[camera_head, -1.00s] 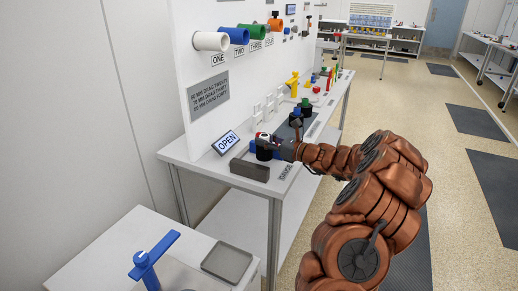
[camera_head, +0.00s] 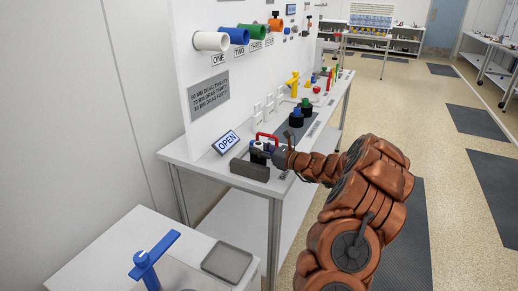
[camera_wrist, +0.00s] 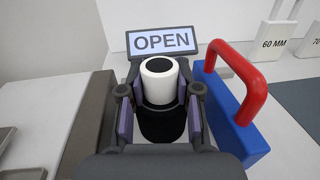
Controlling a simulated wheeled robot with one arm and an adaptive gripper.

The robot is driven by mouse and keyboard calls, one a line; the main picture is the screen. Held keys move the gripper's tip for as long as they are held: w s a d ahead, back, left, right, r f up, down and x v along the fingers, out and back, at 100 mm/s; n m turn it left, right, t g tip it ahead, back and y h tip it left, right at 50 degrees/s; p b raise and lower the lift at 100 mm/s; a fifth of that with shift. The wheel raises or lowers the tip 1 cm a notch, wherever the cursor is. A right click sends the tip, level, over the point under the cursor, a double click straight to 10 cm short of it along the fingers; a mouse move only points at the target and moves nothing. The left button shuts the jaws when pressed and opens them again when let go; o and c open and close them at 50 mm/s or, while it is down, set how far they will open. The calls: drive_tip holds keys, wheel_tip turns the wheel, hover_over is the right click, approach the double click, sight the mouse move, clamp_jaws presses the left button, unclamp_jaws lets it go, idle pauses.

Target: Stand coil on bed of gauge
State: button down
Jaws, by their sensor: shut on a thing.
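The coil, a white hollow cylinder (camera_wrist: 159,82) above a wider black body, is upright between the two fingers of my gripper (camera_wrist: 160,103) in the wrist view. My gripper is shut on it. In the head view my gripper (camera_head: 266,151) holds the coil at the near end of the wall bench. What seems to be the gauge has a dark grey block (camera_wrist: 90,125) on the left and a blue block (camera_wrist: 228,105) with a red handle (camera_wrist: 245,70) on the right; the coil is between them. Whether the coil's base touches the bed is hidden.
An OPEN sign (camera_wrist: 162,40) stands just behind the coil. Farther along the bench (camera_head: 185,155) stand blue-topped (camera_head: 296,118) and green-topped coils (camera_head: 306,106). A side table with a grey tray (camera_head: 228,262) is in front.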

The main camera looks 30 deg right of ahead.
drive_tip(key=c, duration=0.8)
unclamp_jaws()
drive_tip(key=shift+r, duration=0.15)
drive_tip(key=v, duration=1.2)
